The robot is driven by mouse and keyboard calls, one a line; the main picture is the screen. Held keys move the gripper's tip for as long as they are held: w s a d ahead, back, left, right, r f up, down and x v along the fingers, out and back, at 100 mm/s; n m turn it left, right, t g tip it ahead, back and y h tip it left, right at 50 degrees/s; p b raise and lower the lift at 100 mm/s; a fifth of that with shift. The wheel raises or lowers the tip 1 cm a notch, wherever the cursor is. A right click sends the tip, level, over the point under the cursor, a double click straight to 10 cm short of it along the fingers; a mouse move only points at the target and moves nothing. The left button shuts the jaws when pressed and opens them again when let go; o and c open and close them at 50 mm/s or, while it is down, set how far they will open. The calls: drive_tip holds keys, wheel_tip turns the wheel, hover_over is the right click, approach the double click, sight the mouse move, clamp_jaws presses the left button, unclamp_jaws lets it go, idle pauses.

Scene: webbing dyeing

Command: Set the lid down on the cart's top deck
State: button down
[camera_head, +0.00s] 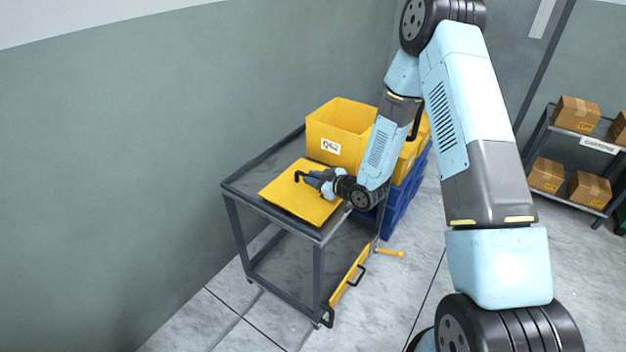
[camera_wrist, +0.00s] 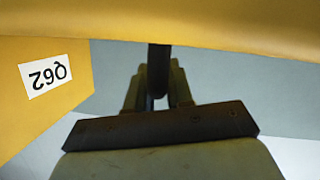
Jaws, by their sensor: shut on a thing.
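The lid (camera_head: 290,203) is a flat yellow panel with a black handle (camera_head: 298,176). It lies roughly level over the front part of the top deck (camera_head: 240,184) of the grey cart. I cannot tell whether it touches the deck or hangs just above it. My gripper (camera_head: 312,178) is shut on the handle, reaching in from the right. In the wrist view my gripper (camera_wrist: 158,88) closes around the dark handle (camera_wrist: 158,62), and the yellow lid (camera_wrist: 200,22) fills the top edge.
An open yellow bin (camera_head: 345,127) labelled Q62 stands at the deck's back, close behind the lid; its labelled wall (camera_wrist: 30,100) shows in the wrist view. Blue crates (camera_head: 400,208) stand beside the cart. A yellow bar (camera_head: 350,277) is low at the cart's right side. Shelves with cartons (camera_head: 548,174) stand far right.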

drive_tip(key=shift+f, duration=0.25)
drive_tip(key=c, duration=1)
unclamp_jaws()
drive_tip(key=shift+r, duration=0.1)
drive_tip(key=v, duration=1.2)
